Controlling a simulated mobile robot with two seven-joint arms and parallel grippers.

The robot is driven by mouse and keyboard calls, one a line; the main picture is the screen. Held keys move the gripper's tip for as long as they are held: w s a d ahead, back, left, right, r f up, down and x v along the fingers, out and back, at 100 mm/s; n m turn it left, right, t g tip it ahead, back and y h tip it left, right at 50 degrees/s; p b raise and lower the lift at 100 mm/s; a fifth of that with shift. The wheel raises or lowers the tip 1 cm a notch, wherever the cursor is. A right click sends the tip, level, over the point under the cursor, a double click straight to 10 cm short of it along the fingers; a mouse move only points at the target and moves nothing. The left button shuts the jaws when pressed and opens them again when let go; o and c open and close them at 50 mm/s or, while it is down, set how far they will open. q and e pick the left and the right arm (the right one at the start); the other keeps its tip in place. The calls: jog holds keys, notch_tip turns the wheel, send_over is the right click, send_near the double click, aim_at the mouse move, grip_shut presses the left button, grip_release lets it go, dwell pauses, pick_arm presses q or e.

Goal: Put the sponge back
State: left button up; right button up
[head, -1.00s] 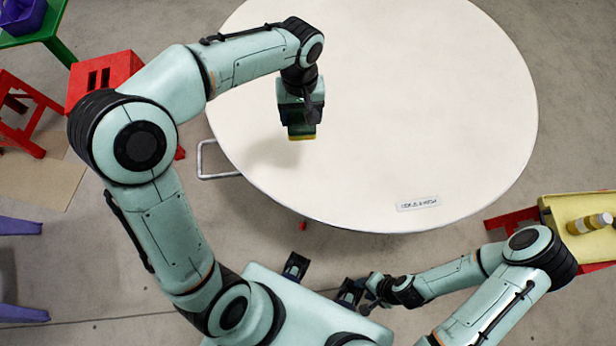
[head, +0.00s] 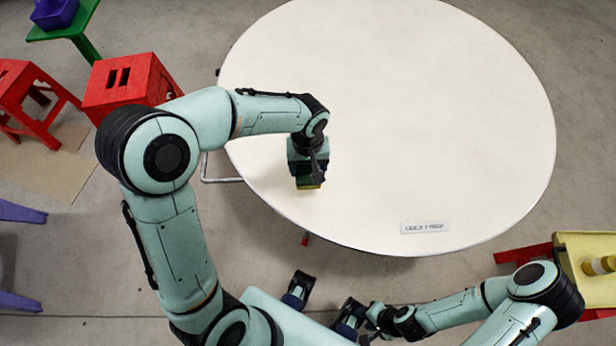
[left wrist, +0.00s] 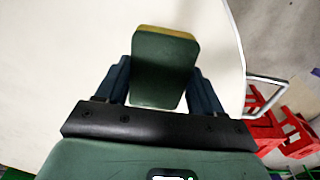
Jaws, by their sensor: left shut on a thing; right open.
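The sponge is a small block, green with a yellow layer; in the head view its tip (head: 311,186) shows below my left gripper. My left gripper (head: 308,178) is shut on the sponge over the left part of the round white table (head: 440,130). In the left wrist view the sponge (left wrist: 163,70) stands between the two dark blue fingers, its broad green face toward the camera and a yellow edge at the top. I cannot tell its height above the table. My right gripper (head: 320,302) is open and empty near my body, off the table.
A white label (head: 425,227), its text unclear, lies near the table's front edge. A yellow tray (head: 585,245) with a yellow and white bottle (head: 600,265) is at the right. Red stools (head: 125,85) and a metal loop (head: 212,179) are at the left. Most of the tabletop is clear.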

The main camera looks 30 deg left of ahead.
aim_at(308, 177)
pick_arm(q)
jog(key=shift+f+b, duration=0.3)
jog(key=shift+f, duration=2.65)
jog(key=shift+f, duration=0.1)
jog(key=shift+f, duration=0.15)
jog(key=o, duration=1)
jog(key=shift+r, duration=0.2)
jog(key=shift+r, duration=0.35)
notch_tip(308, 177, up, 12)
jog(key=shift+f+p, duration=0.25)
jog(key=shift+p, duration=0.5)
